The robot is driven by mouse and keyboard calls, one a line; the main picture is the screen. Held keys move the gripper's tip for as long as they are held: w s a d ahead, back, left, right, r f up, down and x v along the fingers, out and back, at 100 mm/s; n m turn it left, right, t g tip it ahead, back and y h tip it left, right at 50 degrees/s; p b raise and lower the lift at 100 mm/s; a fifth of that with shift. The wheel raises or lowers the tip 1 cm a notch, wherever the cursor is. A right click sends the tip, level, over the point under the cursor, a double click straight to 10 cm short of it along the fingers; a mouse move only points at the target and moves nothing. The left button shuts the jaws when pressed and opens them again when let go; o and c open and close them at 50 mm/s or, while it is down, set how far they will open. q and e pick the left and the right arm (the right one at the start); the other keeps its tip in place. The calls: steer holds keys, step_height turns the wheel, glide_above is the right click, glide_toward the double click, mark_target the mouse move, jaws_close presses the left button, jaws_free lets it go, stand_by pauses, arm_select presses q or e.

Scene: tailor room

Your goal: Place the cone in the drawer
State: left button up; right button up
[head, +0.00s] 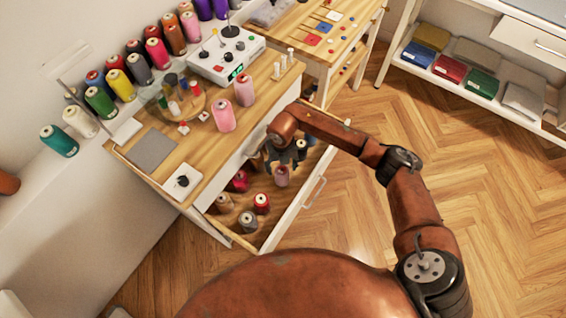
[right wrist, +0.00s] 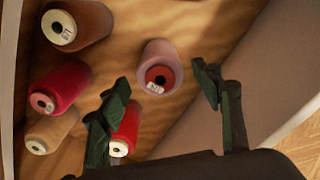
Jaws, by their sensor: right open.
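The drawer (head: 268,236) is pulled open under the wooden table, with several thread cones standing in it. A pale pink cone (head: 282,176) stands in the drawer just below my right gripper (head: 290,153). In the right wrist view, the pink cone (right wrist: 159,68) shows its top beyond and between the open fingertips of the right gripper (right wrist: 160,88); I cannot tell whether they touch it. Two other pink cones (head: 223,115) (head: 244,91) stand on the tabletop. My left gripper is out of view.
Red (right wrist: 128,130), magenta (right wrist: 60,85), tan (right wrist: 53,130) and brown (right wrist: 84,24) cones stand left of the pink one inside the drawer. Many cones line the wall ledge (head: 85,143). A white device (head: 228,55) sits on the table (head: 207,145). The floor to the right is clear.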

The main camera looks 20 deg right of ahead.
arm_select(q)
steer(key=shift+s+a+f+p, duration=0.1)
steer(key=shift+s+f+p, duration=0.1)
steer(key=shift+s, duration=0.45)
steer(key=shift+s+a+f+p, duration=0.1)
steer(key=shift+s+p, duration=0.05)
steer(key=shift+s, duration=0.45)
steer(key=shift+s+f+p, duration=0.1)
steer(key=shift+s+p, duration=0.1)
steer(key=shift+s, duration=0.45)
arm_select(e)
steer(key=shift+r, duration=2.35)
